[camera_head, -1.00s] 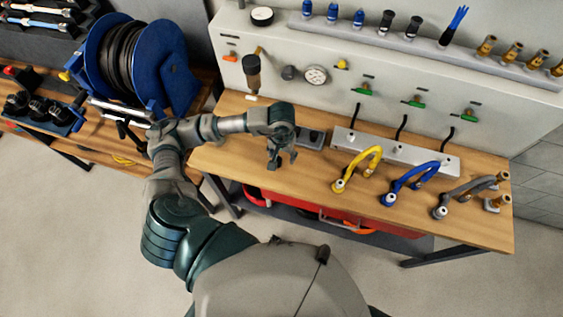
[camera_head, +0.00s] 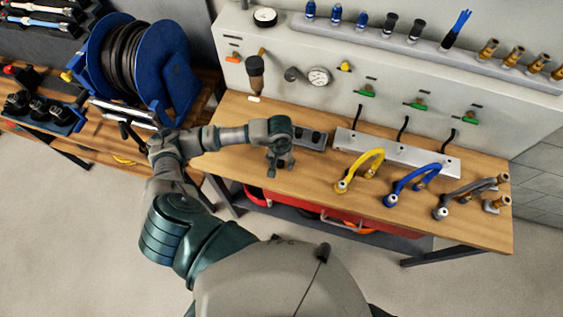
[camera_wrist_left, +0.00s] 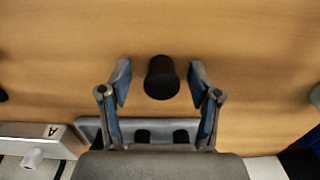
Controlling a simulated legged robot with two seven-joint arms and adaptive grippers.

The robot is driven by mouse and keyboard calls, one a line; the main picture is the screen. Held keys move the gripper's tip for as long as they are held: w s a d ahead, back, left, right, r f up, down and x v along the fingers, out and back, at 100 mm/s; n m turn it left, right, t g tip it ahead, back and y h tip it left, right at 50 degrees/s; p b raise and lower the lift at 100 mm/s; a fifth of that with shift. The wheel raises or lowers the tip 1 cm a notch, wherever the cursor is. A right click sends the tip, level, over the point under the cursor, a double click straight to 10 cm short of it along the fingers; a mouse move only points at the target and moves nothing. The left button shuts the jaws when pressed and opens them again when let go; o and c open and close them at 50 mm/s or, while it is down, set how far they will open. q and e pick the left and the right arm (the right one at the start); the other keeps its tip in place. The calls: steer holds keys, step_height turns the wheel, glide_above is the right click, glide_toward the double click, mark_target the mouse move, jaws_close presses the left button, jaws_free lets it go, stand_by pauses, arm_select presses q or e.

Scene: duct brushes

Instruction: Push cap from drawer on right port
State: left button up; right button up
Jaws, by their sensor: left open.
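My left gripper (camera_head: 279,168) is open above the wooden workbench, just in front of a small grey block (camera_head: 311,140) with dark round ports. In the left wrist view, a black cylindrical cap (camera_wrist_left: 162,78) is between the spread fingertips (camera_wrist_left: 160,82), with clear gaps on both sides. Whether it stands on the bench is hard to tell. In the head view the cap is hidden or too small to make out. A red drawer (camera_head: 300,205) is under the bench. My right gripper is not in view.
A light manifold (camera_head: 395,150) with yellow, blue and grey hoses stands right of the grey block. A panel (camera_head: 320,95) with gauges and valves rises behind. A blue hose reel (camera_head: 165,70) is at the left. The bench front (camera_head: 300,178) is clear.

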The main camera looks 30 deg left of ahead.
mark_target(279, 162)
arm_select(q)
steer(key=shift+a+f, duration=0.1)
steer(key=shift+a, duration=0.45)
steer(key=c, duration=1)
steer(key=shift+d, duration=0.1)
steer(key=shift+c, duration=0.3)
steer(key=shift+d, duration=0.25)
steer(key=shift+c, duration=0.4)
steer(key=shift+d, duration=0.35)
steer(key=shift+d+r, duration=0.15)
steer(key=shift+r, duration=0.45)
steer(key=shift+s+a+r+b, duration=0.2)
steer(key=shift+a+r+b, duration=0.05)
steer(key=shift+r, duration=0.4)
steer(key=shift+s+a+r+b, duration=0.15)
steer(key=shift+a+r+b, duration=0.05)
steer(key=shift+r, duration=0.4)
steer(key=s, duration=0.4)
steer(key=s+b, duration=0.1)
steer(key=s, duration=0.1)
steer(key=shift+d+r, duration=0.15)
steer(key=shift+d, duration=0.15)
steer(key=s+d+r+p, duration=0.1)
steer(key=s+p, duration=0.6)
steer(key=s, duration=0.2)
steer(key=shift+d, duration=0.25)
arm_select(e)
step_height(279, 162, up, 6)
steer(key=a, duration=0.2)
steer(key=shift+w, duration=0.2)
